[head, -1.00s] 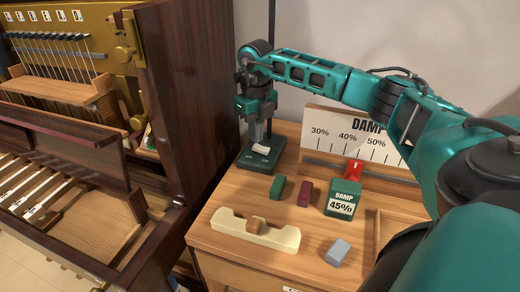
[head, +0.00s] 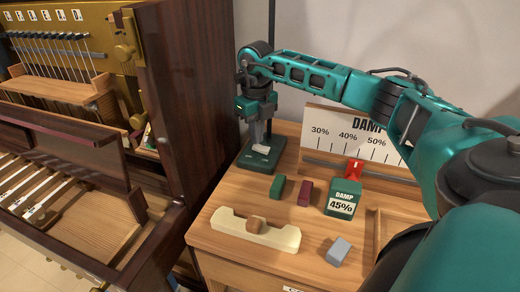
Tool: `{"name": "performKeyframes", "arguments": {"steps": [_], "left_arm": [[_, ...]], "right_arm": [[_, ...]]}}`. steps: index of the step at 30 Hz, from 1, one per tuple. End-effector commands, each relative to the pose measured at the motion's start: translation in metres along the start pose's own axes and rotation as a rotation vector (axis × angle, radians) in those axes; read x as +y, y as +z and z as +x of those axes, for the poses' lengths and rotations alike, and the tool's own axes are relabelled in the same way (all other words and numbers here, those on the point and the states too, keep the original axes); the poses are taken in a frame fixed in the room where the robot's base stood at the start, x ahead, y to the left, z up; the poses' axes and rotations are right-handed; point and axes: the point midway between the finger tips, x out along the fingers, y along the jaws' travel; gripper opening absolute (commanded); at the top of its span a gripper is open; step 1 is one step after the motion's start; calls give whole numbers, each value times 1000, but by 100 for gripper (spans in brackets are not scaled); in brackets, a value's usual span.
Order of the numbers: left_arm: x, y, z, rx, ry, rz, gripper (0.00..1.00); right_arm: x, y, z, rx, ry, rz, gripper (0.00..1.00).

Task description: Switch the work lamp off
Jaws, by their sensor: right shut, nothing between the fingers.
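The work lamp's green base (head: 256,163) stands at the back left corner of the wooden cabinet top. It carries a pale rocker switch (head: 261,149), and a thin dark pole rises behind it. The lamp's head is out of view. My right gripper (head: 261,141) points down just above the switch with its fingers together and empty. I cannot tell whether the fingertips touch the switch. My left gripper is not in view.
On the cabinet top (head: 228,197) are a green block (head: 277,187), a maroon block (head: 305,192), a grey block (head: 338,251), a cream cradle (head: 282,238) and a green damp box (head: 344,198). A damp scale board (head: 335,131) stands behind. The dark piano case (head: 185,90) rises at left.

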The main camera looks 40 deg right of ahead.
Motion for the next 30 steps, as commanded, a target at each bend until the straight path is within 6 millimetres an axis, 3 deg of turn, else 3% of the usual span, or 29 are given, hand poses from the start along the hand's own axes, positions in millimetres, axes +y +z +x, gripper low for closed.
{"name": "performKeyframes", "arguments": {"steps": [30], "left_arm": [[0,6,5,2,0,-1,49]], "right_arm": [[0,0,17,1,0,0,0]]}}
